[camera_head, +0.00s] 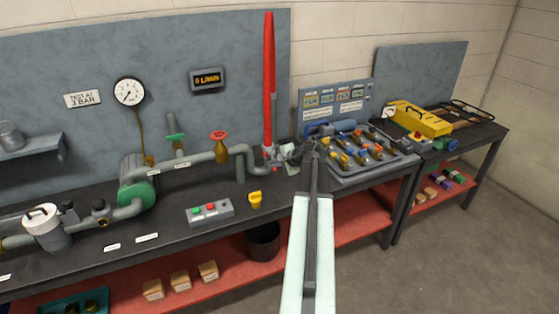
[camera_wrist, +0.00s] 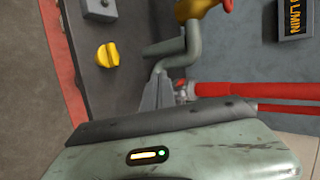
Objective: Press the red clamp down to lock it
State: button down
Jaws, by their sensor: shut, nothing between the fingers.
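The red clamp (camera_head: 269,80) is a long red lever standing nearly upright at the right end of the grey pipe run, in front of the wall panel. Its lower end meets a small fitting beside the pipe bend. In the wrist view the red lever (camera_wrist: 255,90) runs sideways to the right edge. My gripper (camera_head: 292,158) is shut and empty, low and just right of the clamp's base. In the wrist view its shut fingers (camera_wrist: 157,92) lie close to the lever's base; whether they touch cannot be told.
The pipe (camera_head: 205,157) with a red-handled valve (camera_head: 219,137) stands left of the clamp. A yellow knob (camera_head: 255,199) and a button box (camera_head: 210,212) sit on the bench in front. A tray of motors (camera_head: 368,153) lies to the right. Space above the bench front is open.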

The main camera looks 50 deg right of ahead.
jog(key=s+d+m+h, duration=0.1)
jog(key=s+d, duration=0.5)
jog(key=s, duration=0.2)
jog(key=b+x, duration=0.8)
jog(key=x, duration=0.6)
jog(key=shift+w+r, duration=0.2)
